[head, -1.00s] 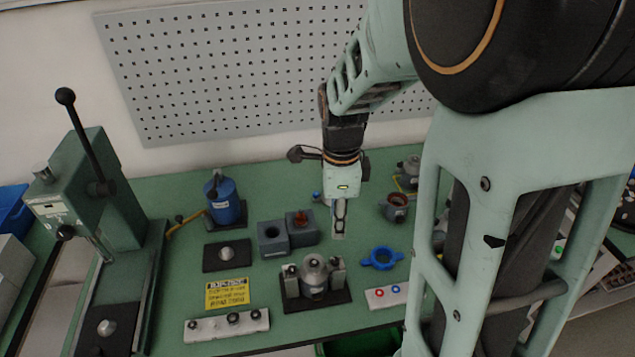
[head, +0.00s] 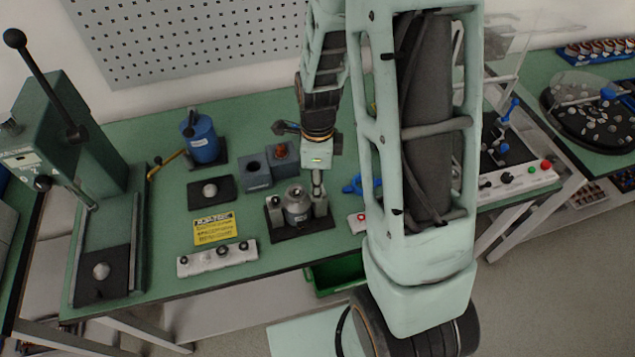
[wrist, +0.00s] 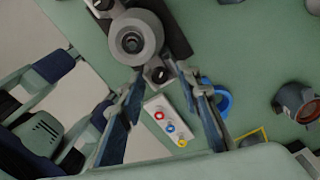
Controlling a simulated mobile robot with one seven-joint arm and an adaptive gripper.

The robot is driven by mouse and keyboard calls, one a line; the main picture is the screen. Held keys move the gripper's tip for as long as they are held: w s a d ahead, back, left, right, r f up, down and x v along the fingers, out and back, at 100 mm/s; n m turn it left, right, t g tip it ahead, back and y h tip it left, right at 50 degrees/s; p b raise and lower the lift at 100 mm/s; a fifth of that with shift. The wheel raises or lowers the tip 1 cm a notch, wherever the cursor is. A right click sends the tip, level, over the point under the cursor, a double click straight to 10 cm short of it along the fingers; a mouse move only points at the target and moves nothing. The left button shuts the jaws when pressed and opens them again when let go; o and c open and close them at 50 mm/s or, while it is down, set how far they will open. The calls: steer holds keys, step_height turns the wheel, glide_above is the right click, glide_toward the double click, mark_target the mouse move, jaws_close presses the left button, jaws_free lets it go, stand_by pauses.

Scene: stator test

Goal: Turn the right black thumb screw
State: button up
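The fixture is a black base plate (head: 303,233) with a round metal part (head: 297,206) between two light posts. The right black thumb screw (wrist: 159,74) shows in the wrist view on the post nearer the white button strip. The left black thumb screw (wrist: 103,5) is at the top edge there. My gripper (wrist: 161,77) is open, its two fingertips apart on either side of the right thumb screw; I cannot tell whether they touch it. In the head view my gripper (head: 318,191) is over the right post (head: 320,205), and its fingertips hide the right screw.
A white strip with coloured buttons (wrist: 166,121) and a blue ring (wrist: 221,101) lie close to the fixture. Grey blocks (head: 255,174) stand behind it. A yellow sign (head: 213,228) and a white strip with black knobs (head: 217,258) lie left. The table's front edge is near.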

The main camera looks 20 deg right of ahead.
steer(key=shift+f, duration=0.15)
jaws_close()
steer(key=shift+n, duration=0.3)
steer(key=n+b, duration=0.1)
steer(key=n, duration=0.1)
steer(key=shift+n+b, duration=0.3)
steer(key=shift+n, duration=0.1)
steer(key=n+b, duration=0.1)
steer(key=n, duration=0.2)
steer(key=shift+w+n, duration=0.1)
steer(key=shift+n, duration=0.3)
steer(key=n+b, duration=0.2)
steer(key=n, duration=0.4)
